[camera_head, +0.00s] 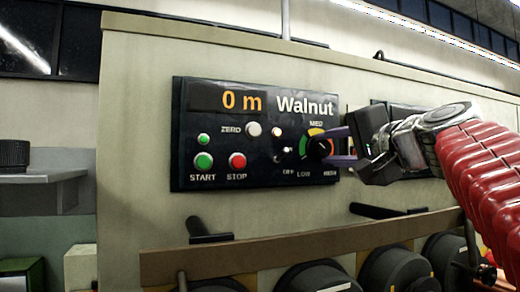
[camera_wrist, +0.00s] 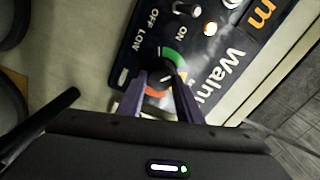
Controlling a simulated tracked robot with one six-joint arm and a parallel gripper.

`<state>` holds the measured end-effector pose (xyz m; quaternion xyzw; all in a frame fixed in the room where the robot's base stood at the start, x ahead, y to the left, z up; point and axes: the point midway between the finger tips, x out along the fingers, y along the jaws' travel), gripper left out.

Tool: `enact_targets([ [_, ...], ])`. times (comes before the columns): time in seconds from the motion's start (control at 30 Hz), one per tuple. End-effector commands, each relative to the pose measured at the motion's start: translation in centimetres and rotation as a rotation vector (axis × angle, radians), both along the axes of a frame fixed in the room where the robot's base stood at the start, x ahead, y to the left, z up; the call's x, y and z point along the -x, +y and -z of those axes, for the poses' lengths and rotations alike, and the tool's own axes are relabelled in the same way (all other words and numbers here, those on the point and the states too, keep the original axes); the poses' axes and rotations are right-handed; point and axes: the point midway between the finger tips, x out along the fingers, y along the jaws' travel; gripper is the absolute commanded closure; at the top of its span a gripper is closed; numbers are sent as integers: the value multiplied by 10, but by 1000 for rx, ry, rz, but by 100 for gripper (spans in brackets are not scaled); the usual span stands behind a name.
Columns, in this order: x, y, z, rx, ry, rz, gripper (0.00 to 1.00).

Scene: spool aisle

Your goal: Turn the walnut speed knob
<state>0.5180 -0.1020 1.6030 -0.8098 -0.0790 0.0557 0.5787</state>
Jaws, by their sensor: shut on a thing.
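The black walnut speed knob (camera_head: 319,148) sits on a green, yellow and orange dial on the panel labelled Walnut (camera_head: 260,185). The dial is marked LOW, MED and HIGH. In the wrist view the knob (camera_wrist: 161,76) stands between the two purple fingers of my gripper (camera_wrist: 161,86). My gripper (camera_head: 335,147) reaches in from the right and is shut on the knob, one finger on each side. The knob's pointer direction is hard to read behind the fingers. The display reads 0 m.
Left of the dial are a toggle switch (camera_head: 282,154), a green START button (camera_head: 203,162), a red STOP button (camera_head: 237,161) and a pale ZERO button (camera_head: 254,129). A second dark panel (camera_head: 400,107) is partly behind my arm. Black spools (camera_head: 320,277) sit below a brown rail (camera_head: 250,255).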

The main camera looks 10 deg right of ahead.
Motion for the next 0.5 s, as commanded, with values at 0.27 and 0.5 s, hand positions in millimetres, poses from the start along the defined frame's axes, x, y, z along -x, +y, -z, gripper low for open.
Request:
enact_targets([
  [0.27, -1, -2, 4, -257, 54, 4, 90],
  [0.5, -2, -2, 5, -481, 99, 5, 90],
])
